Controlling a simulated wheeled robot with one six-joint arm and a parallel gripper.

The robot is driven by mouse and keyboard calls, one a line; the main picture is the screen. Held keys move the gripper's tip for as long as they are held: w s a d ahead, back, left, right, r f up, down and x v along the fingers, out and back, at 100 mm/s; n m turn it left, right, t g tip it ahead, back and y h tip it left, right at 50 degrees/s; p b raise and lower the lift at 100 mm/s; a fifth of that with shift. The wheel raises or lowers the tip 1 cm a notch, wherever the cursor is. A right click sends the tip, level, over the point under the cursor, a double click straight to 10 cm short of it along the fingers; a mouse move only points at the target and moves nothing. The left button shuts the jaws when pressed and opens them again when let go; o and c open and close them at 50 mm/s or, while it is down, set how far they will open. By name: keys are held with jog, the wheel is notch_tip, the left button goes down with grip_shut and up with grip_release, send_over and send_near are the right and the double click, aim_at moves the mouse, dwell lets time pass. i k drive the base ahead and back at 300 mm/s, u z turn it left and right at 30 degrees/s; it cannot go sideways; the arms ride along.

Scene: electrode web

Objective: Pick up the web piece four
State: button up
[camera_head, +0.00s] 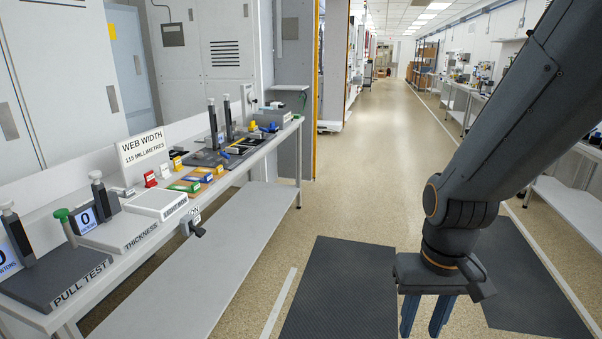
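My gripper (425,317) hangs at the lower right, over the floor and well to the right of the bench. Its two blue fingers are apart, with nothing visible between them. Small coloured pieces lie in the middle of the bench: a green one (184,186), an orange and yellow group (202,176), and a red block (150,179). I cannot read a number on any of them, so I cannot tell which is web piece four.
The long bench (250,161) runs along the left. On it are the pull test plate (55,275), a thickness station (122,230), a "WEB WIDTH" sign (142,148) and upright posts (213,122). A dark mat (342,285) lies on the floor. The aisle is clear.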

aim_at(255, 139)
jog(key=u, duration=0.05)
jog(key=i, duration=1.75)
jog(key=u, duration=0.35)
jog(key=i, duration=2.15)
jog(key=u, duration=0.2)
